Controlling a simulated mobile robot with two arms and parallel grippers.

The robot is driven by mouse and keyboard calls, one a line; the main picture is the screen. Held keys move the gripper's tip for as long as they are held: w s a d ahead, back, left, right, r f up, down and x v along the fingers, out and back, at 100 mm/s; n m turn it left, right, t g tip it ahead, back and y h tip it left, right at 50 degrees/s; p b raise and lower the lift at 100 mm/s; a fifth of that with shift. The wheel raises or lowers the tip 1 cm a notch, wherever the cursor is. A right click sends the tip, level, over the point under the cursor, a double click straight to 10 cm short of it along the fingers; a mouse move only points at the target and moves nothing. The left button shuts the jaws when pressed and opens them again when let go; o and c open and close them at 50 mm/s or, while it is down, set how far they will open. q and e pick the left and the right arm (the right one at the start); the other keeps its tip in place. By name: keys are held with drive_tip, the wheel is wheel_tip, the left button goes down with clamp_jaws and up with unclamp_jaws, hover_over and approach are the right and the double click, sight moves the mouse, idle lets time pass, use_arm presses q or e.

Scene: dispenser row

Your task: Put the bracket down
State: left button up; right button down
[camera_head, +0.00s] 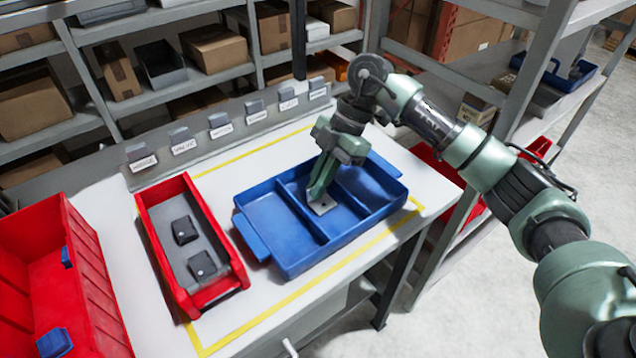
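The bracket (323,206) is a small, flat, light-grey plate with a hole. It is in the middle compartment of the blue tray (247,236), low by the floor; I cannot tell whether it rests fully on it. My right gripper (317,194) points down into that compartment, its fingers together at the bracket's edge, so it looks shut on it. The far finger is mostly hidden. The tray's left and right compartments look empty. My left gripper is not in view.
A red bin (222,290) with two dark parts stands left of the tray. A larger red bin (85,265) with blue pieces is at the far left. Labelled dispensers (220,124) line the table's back. Shelves with boxes stand behind. Some white table is bare between the bins.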

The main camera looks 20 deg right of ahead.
drive_tip(key=shift+f, duration=0.25)
drive_tip(key=c, duration=1.6)
unclamp_jaws()
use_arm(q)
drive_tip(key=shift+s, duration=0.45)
use_arm(e)
drive_tip(key=shift+r, duration=0.1)
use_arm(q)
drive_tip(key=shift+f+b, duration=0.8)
use_arm(e)
drive_tip(key=v, duration=1.2)
